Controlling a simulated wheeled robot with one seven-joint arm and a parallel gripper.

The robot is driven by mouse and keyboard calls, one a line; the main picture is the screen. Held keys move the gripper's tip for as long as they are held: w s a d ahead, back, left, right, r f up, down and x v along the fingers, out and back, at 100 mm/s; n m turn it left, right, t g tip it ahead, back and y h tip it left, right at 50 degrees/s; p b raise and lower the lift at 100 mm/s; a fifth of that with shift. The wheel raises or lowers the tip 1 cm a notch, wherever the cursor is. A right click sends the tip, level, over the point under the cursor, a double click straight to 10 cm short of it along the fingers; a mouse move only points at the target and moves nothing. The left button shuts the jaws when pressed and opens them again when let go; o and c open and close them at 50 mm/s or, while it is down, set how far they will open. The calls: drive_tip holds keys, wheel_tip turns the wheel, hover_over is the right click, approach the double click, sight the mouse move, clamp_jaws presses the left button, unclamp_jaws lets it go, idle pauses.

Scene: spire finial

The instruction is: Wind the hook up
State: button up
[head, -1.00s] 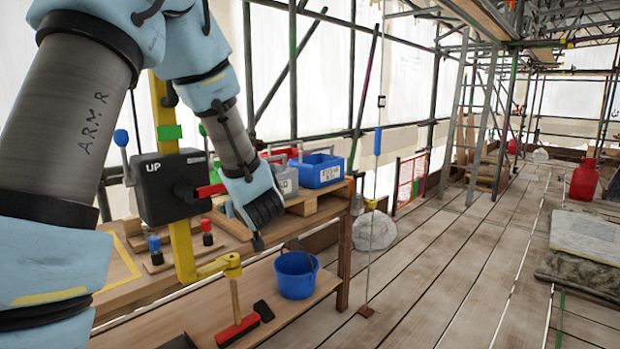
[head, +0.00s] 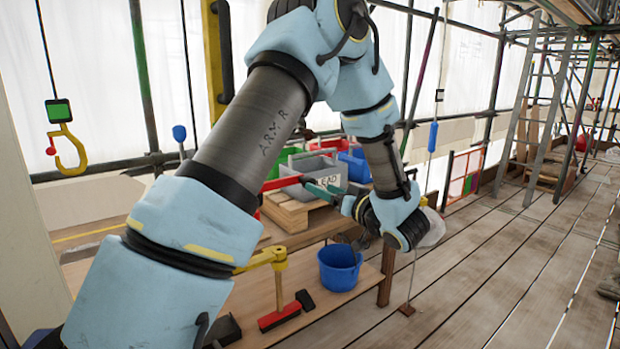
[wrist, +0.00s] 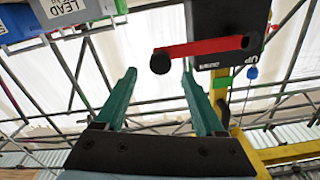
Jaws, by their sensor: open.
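The yellow hook (head: 70,150) hangs in the air at the far left of the head view, on a cable below a green-faced dark block (head: 58,111). The black winch box (wrist: 225,35) shows at the top right of the wrist view. Its red crank arm (wrist: 205,47) reaches left and ends in a black knob (wrist: 160,62). My gripper (wrist: 158,72) has its teal fingers apart, with the knob between the fingertips in the picture. I cannot tell how far ahead of the tips it is. In the head view my arm hides the winch box.
A wooden bench (head: 255,290) carries a blue bucket (head: 340,268) and a red-headed hammer (head: 279,318). A grey LEAD crate (head: 318,165) stands on a pallet behind my gripper. A blue-handled cord (head: 433,137) hangs at the right. Plank floor (head: 500,270) is open at right.

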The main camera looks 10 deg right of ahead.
sight(308, 181)
drive_tip(key=p+x, duration=0.2)
drive_tip(key=x, duration=0.5)
drive_tip(key=shift+s, duration=0.1)
clamp_jaws()
idle(0.4)
idle(0.8)
